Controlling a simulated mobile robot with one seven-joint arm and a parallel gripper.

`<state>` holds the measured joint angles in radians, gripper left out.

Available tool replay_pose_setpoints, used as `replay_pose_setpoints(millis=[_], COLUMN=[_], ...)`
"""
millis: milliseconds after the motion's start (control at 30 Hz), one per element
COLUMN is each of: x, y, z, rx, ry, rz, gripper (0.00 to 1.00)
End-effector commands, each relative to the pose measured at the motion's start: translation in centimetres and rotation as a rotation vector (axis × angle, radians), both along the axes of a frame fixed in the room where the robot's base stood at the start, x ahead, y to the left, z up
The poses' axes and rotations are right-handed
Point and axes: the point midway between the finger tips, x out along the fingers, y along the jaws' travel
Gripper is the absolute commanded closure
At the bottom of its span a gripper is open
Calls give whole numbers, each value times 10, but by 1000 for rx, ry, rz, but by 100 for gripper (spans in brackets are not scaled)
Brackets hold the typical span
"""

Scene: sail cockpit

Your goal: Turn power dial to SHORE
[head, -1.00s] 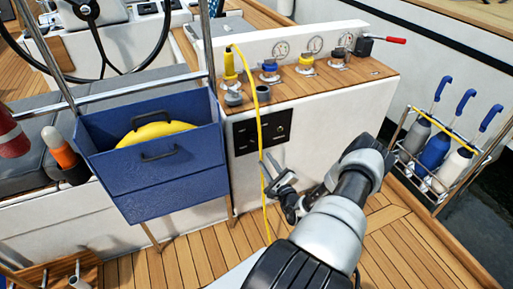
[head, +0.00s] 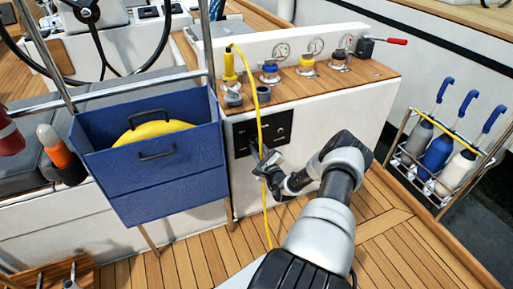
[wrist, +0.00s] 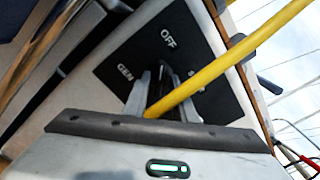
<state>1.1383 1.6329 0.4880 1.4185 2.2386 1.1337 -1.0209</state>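A black panel (head: 270,119) is set in the white console face. In the wrist view the panel (wrist: 112,68) fills the area ahead and is tilted. It carries the white labels GEN at left, OFF at top, and one starting with S at right, mostly behind a yellow cord (wrist: 228,62). My gripper (head: 259,154) is at the lower part of the panel. In the wrist view my gripper (wrist: 160,80) has its two fingers apart, pointing at the area between the labels. The dial is largely hidden there, so its pointing direction and any contact are unclear.
The yellow cord (head: 260,105) hangs down in front of the panel, close by my gripper. A blue bin (head: 165,185) stands just left. Winch-like fittings (head: 306,66) sit on the console top.

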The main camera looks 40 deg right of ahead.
Motion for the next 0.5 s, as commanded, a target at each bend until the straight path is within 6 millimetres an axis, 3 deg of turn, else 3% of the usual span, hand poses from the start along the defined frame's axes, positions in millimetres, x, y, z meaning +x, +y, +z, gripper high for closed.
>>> replay_pose_setpoints(millis=[33, 133, 500], x=[0, 0, 0], y=[0, 0, 0], z=[0, 0, 0], rx=[0, 0, 32], ry=[0, 0, -8], rz=[0, 0, 0], gripper=[86, 100, 100])
